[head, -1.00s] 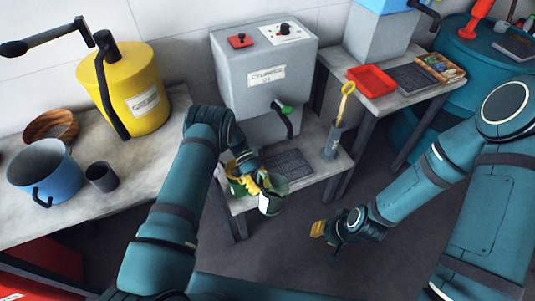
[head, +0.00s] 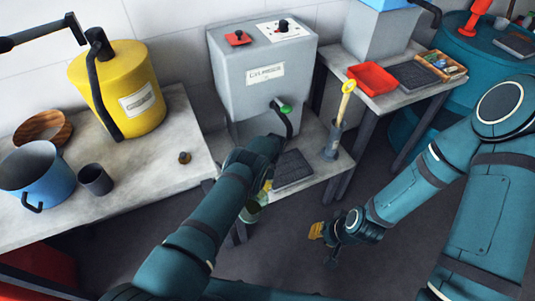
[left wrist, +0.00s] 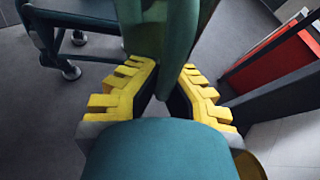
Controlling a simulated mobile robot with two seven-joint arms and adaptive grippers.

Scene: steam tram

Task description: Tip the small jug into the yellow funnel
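My left gripper (head: 262,190) is low in front of the grey box-shaped machine, mostly covered by its own arm in the head view. A small green vessel (head: 252,210), which I take to be the small jug, shows partly at its fingers. In the left wrist view, the yellow-padded fingers of my left gripper (left wrist: 167,80) are on both sides of a green part (left wrist: 165,25) of it and seem closed on it. How the jug is tilted is unclear.
The left bench holds a yellow can (head: 125,90), a blue pot (head: 40,172), a dark cup (head: 96,180), a wooden bowl (head: 50,127) and a small brass piece (head: 184,157). A red tray (head: 371,78) is on the right bench. A grey holder (head: 332,145) stands right of the low shelf's drip grate (head: 292,170).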

